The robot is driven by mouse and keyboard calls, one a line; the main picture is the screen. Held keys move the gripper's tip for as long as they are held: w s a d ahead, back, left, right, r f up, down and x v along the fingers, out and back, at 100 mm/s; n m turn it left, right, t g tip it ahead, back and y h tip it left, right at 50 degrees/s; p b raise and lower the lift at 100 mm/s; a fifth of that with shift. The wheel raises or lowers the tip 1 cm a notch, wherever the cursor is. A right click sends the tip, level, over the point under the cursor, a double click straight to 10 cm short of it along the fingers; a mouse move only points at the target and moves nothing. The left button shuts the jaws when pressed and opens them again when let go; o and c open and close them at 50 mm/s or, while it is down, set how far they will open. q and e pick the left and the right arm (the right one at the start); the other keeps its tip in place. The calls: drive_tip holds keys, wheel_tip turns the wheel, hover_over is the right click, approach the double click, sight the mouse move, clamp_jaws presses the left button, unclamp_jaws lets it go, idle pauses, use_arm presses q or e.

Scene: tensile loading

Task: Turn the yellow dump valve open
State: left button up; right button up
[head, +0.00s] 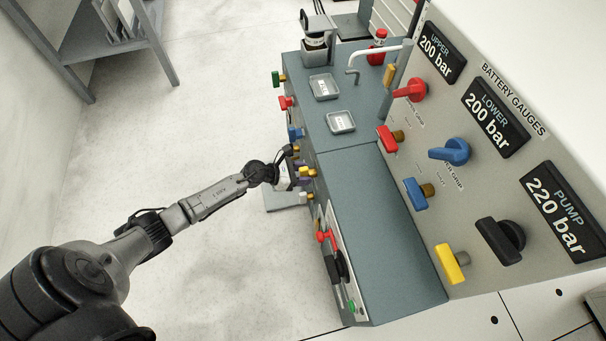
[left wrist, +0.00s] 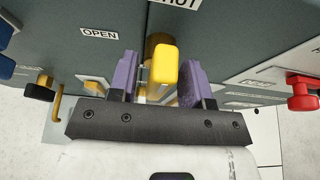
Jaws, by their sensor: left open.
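The yellow dump valve (left wrist: 164,64) has a yellow handle on a brass stem, and shows in the left wrist view between the purple fingers of my left gripper (left wrist: 157,76). The fingers are open, one on each side of the handle. A gap shows on the left; contact on the right I cannot tell. An OPEN label (left wrist: 99,34) is to the left of the valve, and another label, partly cut off, is above it. In the head view the small yellow handle (head: 307,172) is at the bench's front face, with my left gripper (head: 299,171) at it. My right gripper is out of view.
Green (head: 277,79), red (head: 286,103) and blue (head: 295,133) valves line the same bench edge. Another yellow valve (head: 451,263) is on the gauge panel. The floor (head: 180,120) left of the bench is clear.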

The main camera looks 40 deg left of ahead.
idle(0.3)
use_arm(q)
clamp_jaws()
drive_tip(key=shift+w+n, duration=0.1)
drive_tip(key=shift+n, duration=0.2)
drive_tip(key=n+h, duration=0.1)
drive_tip(key=n+g, duration=0.1)
drive_tip(key=shift+w+a+n+h+b, duration=0.1)
drive_tip(key=shift+a+n+h+b, duration=0.1)
drive_tip(key=shift+n+h+b, duration=0.15)
drive_tip(key=shift+f+n+g+h+b, duration=0.15)
drive_tip(key=shift+n+g+h+b, duration=0.2)
drive_tip(key=shift+n+h, duration=0.7)
drive_tip(key=n+h+b, duration=0.1)
drive_tip(key=n, duration=0.1)
drive_tip(key=n+h, duration=0.1)
drive_tip(key=n, duration=0.1)
drive_tip(key=shift+w+a+f+b, duration=0.1)
drive_tip(key=shift+a+f+b, duration=0.1)
drive_tip(key=shift+b, duration=0.2)
drive_tip(key=n+h+b, duration=0.1)
drive_tip(key=n, duration=0.2)
drive_tip(key=shift+n, duration=0.4)
drive_tip(key=shift+n+h, duration=0.3)
